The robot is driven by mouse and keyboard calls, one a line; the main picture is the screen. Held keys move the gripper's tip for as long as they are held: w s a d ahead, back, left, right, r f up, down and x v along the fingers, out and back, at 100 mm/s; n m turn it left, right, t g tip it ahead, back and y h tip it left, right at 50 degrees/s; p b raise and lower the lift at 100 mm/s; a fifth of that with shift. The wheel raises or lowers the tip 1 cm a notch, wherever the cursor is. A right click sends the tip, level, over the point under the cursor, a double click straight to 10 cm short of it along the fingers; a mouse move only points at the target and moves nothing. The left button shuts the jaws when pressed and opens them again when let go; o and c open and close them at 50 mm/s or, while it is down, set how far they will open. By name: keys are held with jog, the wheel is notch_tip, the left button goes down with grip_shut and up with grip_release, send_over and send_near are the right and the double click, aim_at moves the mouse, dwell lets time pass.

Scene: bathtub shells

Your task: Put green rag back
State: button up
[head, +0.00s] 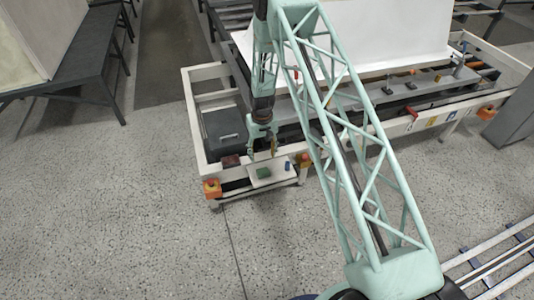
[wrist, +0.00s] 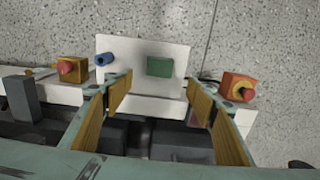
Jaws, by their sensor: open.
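The green rag (wrist: 160,67) lies flat on a white board (wrist: 140,50) in the wrist view. It also shows in the head view as a small green patch (head: 263,173) on the board at the front left of the frame. My gripper (wrist: 158,95) is open and empty, with its two wood-coloured finger pads wide apart. In the wrist view the rag shows between and beyond the fingertips, apart from them. In the head view my gripper (head: 262,150) points down above the board's back edge.
A blue cylinder (wrist: 104,59) stands on the board left of the rag. Orange boxes with red buttons flank the board, one at the left (wrist: 71,68) and one at the right (wrist: 238,86) in the wrist view. A dark red item (head: 231,160) lies left of my gripper.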

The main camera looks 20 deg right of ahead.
jog(key=shift+r, duration=0.15)
jog(key=s+r+t, duration=0.1)
jog(key=s+r, duration=0.2)
jog(key=r, duration=1.6)
jog(key=s+r, duration=0.4)
jog(key=r, duration=1.4)
jog(key=s+r+t, duration=0.1)
jog(key=s+r, duration=1.4)
jog(key=r, duration=0.4)
jog(key=s+r, duration=0.3)
jog(key=s, duration=0.8)
jog(key=s+r+t, duration=0.1)
jog(key=s+r, duration=0.2)
jog(key=s, duration=0.8)
jog(key=s+r, duration=0.4)
jog(key=s, duration=0.8)
jog(key=shift+m+t, duration=0.3)
jog(key=shift+t, duration=0.1)
